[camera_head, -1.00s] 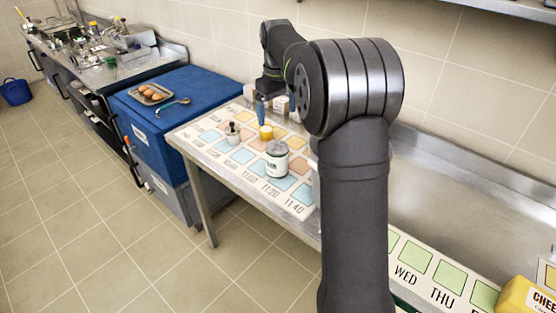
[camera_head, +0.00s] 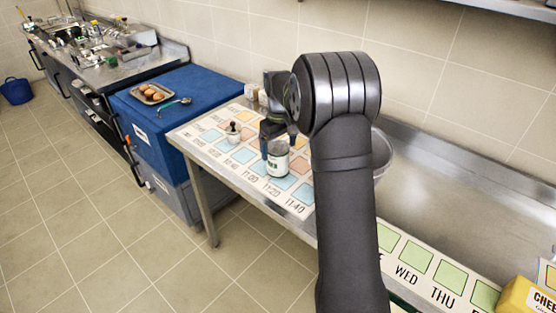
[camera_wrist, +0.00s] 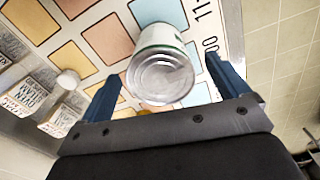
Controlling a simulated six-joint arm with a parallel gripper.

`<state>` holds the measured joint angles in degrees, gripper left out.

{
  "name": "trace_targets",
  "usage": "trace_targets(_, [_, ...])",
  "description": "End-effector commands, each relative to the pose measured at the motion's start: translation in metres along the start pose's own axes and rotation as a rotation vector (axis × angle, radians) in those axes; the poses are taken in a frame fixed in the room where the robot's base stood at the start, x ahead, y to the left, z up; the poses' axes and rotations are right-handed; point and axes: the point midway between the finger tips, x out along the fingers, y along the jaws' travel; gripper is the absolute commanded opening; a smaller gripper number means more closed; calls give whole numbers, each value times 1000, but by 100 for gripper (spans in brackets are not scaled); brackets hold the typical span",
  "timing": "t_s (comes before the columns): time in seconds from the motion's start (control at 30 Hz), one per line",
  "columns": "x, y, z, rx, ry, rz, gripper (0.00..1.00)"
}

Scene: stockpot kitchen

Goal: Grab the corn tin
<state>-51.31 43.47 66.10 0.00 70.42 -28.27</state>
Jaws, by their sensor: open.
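A tin with a white label and dark lettering (camera_head: 278,160) stands upright on the marked mat near the counter's front edge. I take it as the corn tin, but its label is too small to read. My gripper (camera_head: 277,140) is open, with its blue fingers at the tin's upper part. In the wrist view the tin's bare metal end (camera_wrist: 160,78) faces me, between the open fingers of my gripper (camera_wrist: 166,68). Gaps show on both sides, so the fingers do not appear to grip it.
A small pot with a dark knob (camera_head: 233,132) stands left of the tin. Small cartons (camera_wrist: 22,95) stand to the left in the wrist view. A grey round container (camera_head: 382,152) is partly behind my arm. A yellow cheese package (camera_head: 522,297) lies at lower right.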

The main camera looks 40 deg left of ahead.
Motion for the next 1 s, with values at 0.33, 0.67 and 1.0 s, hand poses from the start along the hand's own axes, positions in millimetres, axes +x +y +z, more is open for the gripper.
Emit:
trace_targets(0.33, [46, 0, -4, 0, -2, 0, 93])
trace_targets(0.67, [48, 1, -4, 0, 0, 1, 73])
trace_targets(1.0, [46, 1, -4, 0, 1, 2, 29])
